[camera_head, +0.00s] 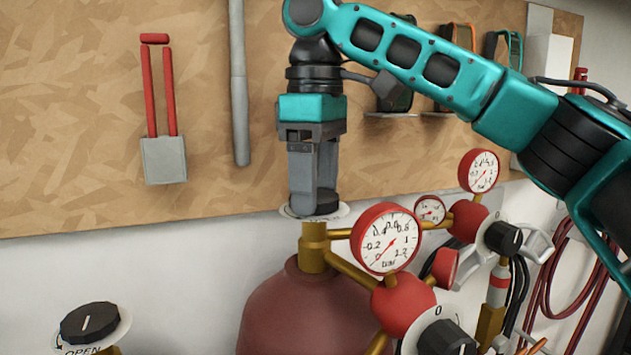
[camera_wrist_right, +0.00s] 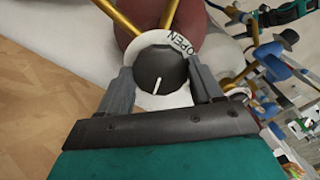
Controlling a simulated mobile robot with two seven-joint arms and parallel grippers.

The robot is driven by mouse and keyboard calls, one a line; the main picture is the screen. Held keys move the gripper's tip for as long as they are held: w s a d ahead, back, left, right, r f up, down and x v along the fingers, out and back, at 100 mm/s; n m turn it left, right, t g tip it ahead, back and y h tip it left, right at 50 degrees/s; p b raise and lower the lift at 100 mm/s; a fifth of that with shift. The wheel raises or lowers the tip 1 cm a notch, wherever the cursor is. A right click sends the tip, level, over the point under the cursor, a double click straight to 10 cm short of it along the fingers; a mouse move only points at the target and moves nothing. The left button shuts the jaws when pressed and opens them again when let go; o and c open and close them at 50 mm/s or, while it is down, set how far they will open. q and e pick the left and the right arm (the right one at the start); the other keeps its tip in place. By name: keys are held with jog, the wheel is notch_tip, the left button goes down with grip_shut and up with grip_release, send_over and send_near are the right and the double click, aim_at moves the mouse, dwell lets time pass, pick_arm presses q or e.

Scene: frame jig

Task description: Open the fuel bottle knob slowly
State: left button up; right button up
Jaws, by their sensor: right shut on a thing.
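The fuel bottle (camera_head: 310,315) is dark red with a brass neck. Its black knob (camera_head: 327,202) sits on top, over a white disc. My right gripper (camera_head: 314,205) comes down from above and is shut on this knob. In the right wrist view the knob (camera_wrist_right: 160,75) lies between the two fingers of my right gripper (camera_wrist_right: 163,85). Its white pointer line and the word OPEN on the white disc (camera_wrist_right: 183,42) show there. The fingers hide part of the knob in the head view. My left gripper is not in view.
A second black knob (camera_head: 90,322) with an OPEN label stands at the lower left. Red pressure gauges (camera_head: 386,238) and regulator knobs crowd the right side of the bottle. A wooden tool board (camera_head: 90,110) is behind. Red hoses (camera_head: 575,270) hang at the right.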

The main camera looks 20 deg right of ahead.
jog(key=shift+n, duration=0.6)
jog(key=o, duration=1.1)
jog(key=shift+c, duration=0.2)
notch_tip(320, 180, up, 13)
dwell(0.4)
dwell(0.5)
